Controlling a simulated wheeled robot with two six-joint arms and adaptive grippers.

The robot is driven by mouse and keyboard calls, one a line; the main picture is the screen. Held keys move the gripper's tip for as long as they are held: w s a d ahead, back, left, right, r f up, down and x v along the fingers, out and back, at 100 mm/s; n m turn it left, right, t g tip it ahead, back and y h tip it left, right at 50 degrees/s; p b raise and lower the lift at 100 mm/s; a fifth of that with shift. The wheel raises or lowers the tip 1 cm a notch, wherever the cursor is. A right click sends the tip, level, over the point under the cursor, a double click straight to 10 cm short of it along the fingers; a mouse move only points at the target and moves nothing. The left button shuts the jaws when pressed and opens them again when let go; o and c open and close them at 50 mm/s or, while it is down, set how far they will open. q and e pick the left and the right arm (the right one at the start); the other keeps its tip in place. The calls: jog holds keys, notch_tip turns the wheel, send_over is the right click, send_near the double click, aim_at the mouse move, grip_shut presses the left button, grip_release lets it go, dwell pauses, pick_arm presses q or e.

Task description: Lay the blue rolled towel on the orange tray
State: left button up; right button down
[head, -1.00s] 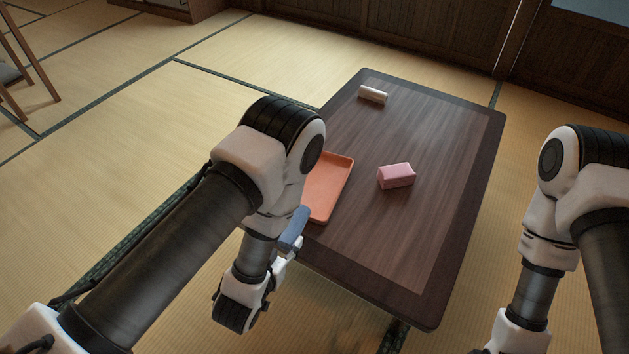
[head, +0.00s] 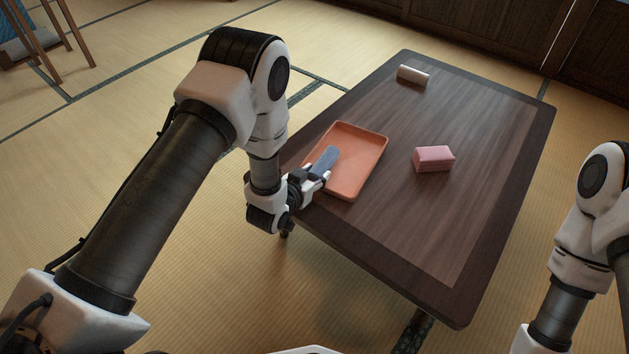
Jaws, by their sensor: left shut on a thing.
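The blue rolled towel (head: 325,161) is in my left gripper (head: 317,177), which is shut on its near end. The towel points away from the gripper, over the left part of the orange tray (head: 366,172). I cannot tell whether the towel touches the tray floor or hangs just above it. The tray lies flat at the left edge of the dark wooden table (head: 470,120). My right arm comes in at the right edge of the picture, and its gripper is out of view.
A pink block (head: 433,159) stands on the table right of the tray. A whitish roll (head: 412,76) lies near the far end. The table's middle and near right part are clear. A wooden chair or stand (head: 75,35) is far off at upper left.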

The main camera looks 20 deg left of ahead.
pick_arm(q)
jog(key=shift+s+r, duration=0.1)
jog(key=shift+r, duration=0.05)
jog(key=shift+f, duration=0.2)
jog(key=o, duration=1)
jog(key=shift+r, duration=0.1)
